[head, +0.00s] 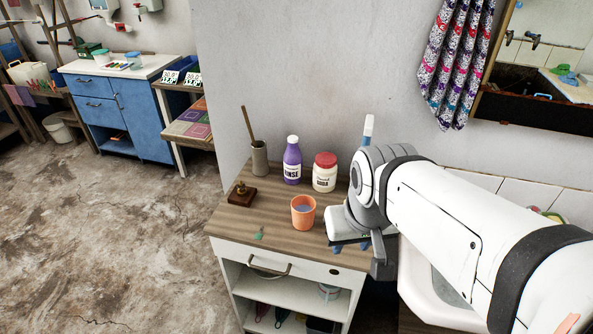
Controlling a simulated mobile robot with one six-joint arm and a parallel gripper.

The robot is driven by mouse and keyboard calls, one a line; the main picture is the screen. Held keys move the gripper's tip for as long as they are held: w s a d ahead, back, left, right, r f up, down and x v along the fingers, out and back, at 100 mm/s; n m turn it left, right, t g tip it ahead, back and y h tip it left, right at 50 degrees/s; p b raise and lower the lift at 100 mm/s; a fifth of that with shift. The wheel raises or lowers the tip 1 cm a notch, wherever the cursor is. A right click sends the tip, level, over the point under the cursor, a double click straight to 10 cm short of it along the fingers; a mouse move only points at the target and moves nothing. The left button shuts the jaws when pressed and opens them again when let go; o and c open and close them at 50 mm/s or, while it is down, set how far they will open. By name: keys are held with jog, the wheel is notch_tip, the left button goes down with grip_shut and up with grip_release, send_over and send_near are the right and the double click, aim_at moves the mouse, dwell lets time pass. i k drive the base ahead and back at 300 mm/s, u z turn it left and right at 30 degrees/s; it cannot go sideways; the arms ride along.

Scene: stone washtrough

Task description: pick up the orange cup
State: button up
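The orange cup (303,212) stands upright on the wooden top of a small white cabinet, near its middle. Its open mouth faces up and something bluish-grey shows inside. My gripper (351,246) is just right of the cup, over the right part of the cabinet top, and apart from the cup. Its two blue fingertips show with a gap between them and nothing held there. My arm comes in from the right and hides the right end of the cabinet top.
Behind the cup stand a purple bottle (292,160) and a red-lidded white jar (325,172). A grey holder with a stick (259,158) and a dark wooden block (242,193) are to the left. A white basin (425,295) is at the right. The cabinet top's front left is mostly clear.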

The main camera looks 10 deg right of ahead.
aim_at(303, 206)
jog(key=z, duration=3.15)
jog(key=k, duration=2.4)
jog(key=u, duration=0.65)
jog(key=i, duration=1)
jog(key=u, duration=0.05)
